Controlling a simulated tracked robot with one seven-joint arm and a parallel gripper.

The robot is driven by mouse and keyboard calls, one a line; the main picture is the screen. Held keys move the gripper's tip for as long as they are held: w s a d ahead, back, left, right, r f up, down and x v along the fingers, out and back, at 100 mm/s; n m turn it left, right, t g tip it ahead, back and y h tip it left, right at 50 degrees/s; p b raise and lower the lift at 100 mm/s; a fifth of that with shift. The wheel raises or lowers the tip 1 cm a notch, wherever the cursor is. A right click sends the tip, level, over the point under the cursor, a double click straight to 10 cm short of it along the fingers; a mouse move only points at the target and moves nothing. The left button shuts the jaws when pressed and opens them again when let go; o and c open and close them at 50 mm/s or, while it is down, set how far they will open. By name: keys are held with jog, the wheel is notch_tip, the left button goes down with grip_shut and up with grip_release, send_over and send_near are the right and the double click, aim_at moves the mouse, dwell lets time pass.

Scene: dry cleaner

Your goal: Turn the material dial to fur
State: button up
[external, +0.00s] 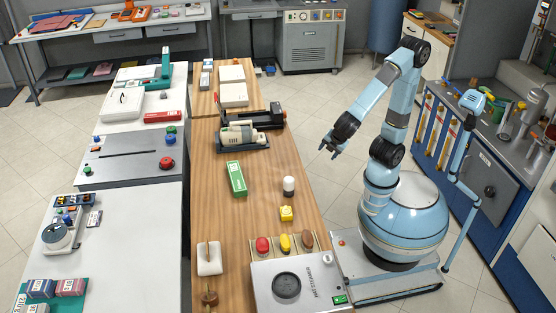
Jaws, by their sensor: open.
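I cannot make out a dial marked for materials or the word fur in the external view. My gripper (329,153) is open and empty, in the air to the right of the counter, well above the floor. It is far from the steamer and points down and left.
A grey panel with a red knob (166,163) lies left. The counter's middle is mostly clear.

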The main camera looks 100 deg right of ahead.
jog(key=w+a+f+n+t+h, duration=0.2)
jog(key=a+f+n+t, duration=0.35)
jog(key=a, duration=0.75)
jog(key=w+a+f+n+t+h, duration=0.1)
jog(key=a+f+n+t+h, duration=0.15)
jog(key=a+f+n, duration=0.8)
jog(key=s+a+f+n+t+y, duration=0.5)
jog(key=s+a, duration=0.3)
jog(key=a, duration=0.4)
jog(key=s+a+f+n+t+y, duration=0.3)
jog(key=s+a+f+n+y, duration=0.3)
jog(key=a, duration=0.5)
jog(key=w+h, duration=0.1)
jog(key=w, duration=1.1)
jog(key=shift+w+a+f+m, duration=0.15)
jog(key=shift+w+m, duration=0.15)
jog(key=shift+h, duration=0.25)
jog(key=c, duration=1)
jog(key=shift+c, duration=0.2)
